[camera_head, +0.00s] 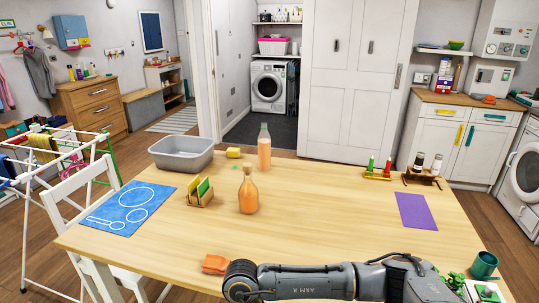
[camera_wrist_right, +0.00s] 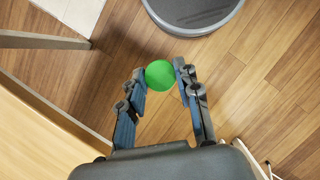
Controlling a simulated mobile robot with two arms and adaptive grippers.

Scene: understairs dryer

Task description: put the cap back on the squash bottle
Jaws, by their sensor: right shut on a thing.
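A round green cap (camera_wrist_right: 160,75) sits between the fingertips of my right gripper (camera_wrist_right: 161,72) in the right wrist view, held over the wood floor beside the table edge. The gripper's fingers are closed against its sides. In the head view my right arm crosses the bottom of the picture, but its gripper is hidden. Two bottles with orange liquid stand upright on the table: a tall clear one (camera_head: 264,148) at the back and a rounder one (camera_head: 248,193) nearer me. Which is the squash bottle is unclear. My left gripper is out of view.
On the wooden table (camera_head: 320,225) are a grey tub (camera_head: 182,152), a holder with coloured cards (camera_head: 199,194), a blue mat (camera_head: 131,207), a purple mat (camera_head: 416,211) and an orange cloth (camera_head: 215,263). Between the round bottle and the purple mat the table is clear.

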